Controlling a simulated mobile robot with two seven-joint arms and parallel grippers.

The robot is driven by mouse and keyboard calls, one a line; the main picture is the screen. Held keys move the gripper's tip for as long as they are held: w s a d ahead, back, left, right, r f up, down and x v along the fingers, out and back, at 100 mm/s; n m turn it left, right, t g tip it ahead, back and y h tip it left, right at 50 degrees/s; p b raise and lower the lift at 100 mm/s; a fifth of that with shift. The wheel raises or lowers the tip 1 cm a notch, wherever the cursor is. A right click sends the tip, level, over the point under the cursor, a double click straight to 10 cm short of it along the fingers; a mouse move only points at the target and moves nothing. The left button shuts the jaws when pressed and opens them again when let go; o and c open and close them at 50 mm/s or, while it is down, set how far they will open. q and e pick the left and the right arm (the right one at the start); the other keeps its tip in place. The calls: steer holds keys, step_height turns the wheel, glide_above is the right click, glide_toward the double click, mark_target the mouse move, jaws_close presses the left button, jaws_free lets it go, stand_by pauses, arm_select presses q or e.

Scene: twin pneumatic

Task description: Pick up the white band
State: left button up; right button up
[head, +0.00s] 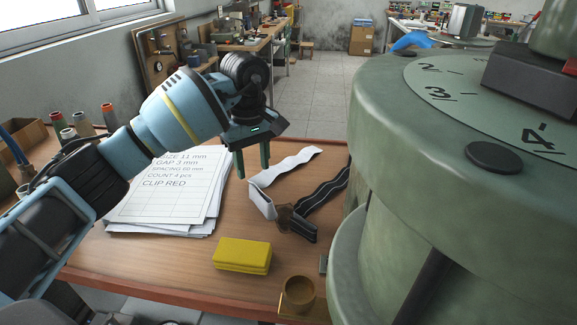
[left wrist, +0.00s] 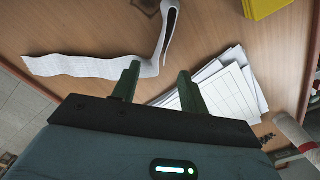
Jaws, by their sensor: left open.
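The white band (head: 290,165) lies on the wooden table, with a wavy far strip and a bent near part that stands on edge. In the left wrist view the white band (left wrist: 75,66) stretches left from the fingers and curls up near the top. My left gripper (head: 252,170) is open and points down above the table, at the left side of the band. In the left wrist view its two fingers (left wrist: 157,82) are apart with nothing gripped; the band's bent part shows just beyond the left finger. My right gripper is out of view.
A black striped band (head: 326,190) lies right of the white one, meeting it at a dark piece. Papers (head: 165,195) lie left, a yellow box (head: 242,254) in front, a brass cylinder (head: 298,293) at the front edge. A large green machine (head: 450,180) blocks the right.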

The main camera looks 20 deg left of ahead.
mark_target(254, 188)
arm_select(q)
steer(key=shift+w+r, duration=0.2)
steer(key=shift+w, duration=0.15)
steer(key=shift+s+f, duration=0.3)
steer(key=shift+f, duration=0.05)
steer(key=shift+w+f, duration=0.1)
steer(key=shift+f, duration=0.85)
steer(key=shift+s+f+p, duration=0.15)
steer(key=shift+f+p, duration=0.05)
steer(key=shift+f, duration=1.1)
steer(key=shift+s+f+p, duration=0.1)
steer(key=shift+f+p, duration=0.05)
steer(key=shift+f, duration=1.1)
jaws_close()
steer(key=shift+r, duration=0.15)
